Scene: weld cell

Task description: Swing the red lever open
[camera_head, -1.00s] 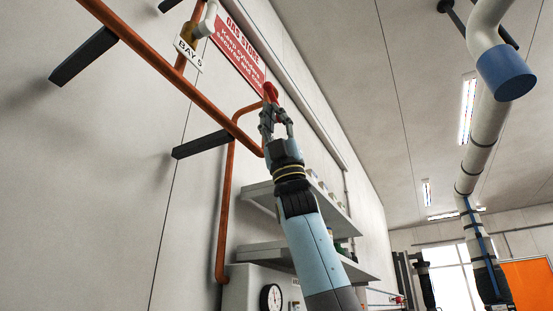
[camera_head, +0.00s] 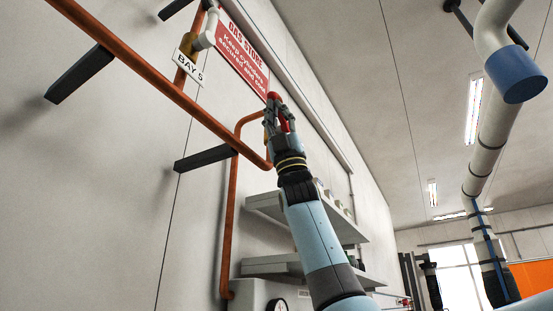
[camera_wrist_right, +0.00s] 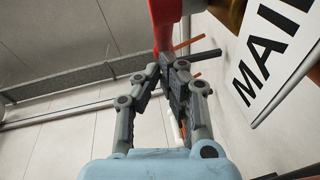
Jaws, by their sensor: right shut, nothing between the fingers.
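The red lever (camera_head: 273,96) shows in the camera_head view at the tip of my right gripper (camera_head: 276,112), in front of the wall pipework. The gripper overlaps it there, so its pivot is hidden. In the right wrist view the red lever (camera_wrist_right: 165,22) comes down from the top edge to the fingertips. My right gripper (camera_wrist_right: 172,62) has its fingers together beside the lever's lower end, with nothing between them. I cannot tell whether they touch the lever. My left gripper is not in view.
An orange pipe (camera_head: 150,74) crosses the wall on dark brackets (camera_head: 205,158). A BAY 5 plate (camera_head: 187,67) and a red gas store sign (camera_head: 243,55) are nearby. Grey shelves (camera_head: 280,262) stand below. A white lettered plate (camera_wrist_right: 280,55) is close at right in the wrist view.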

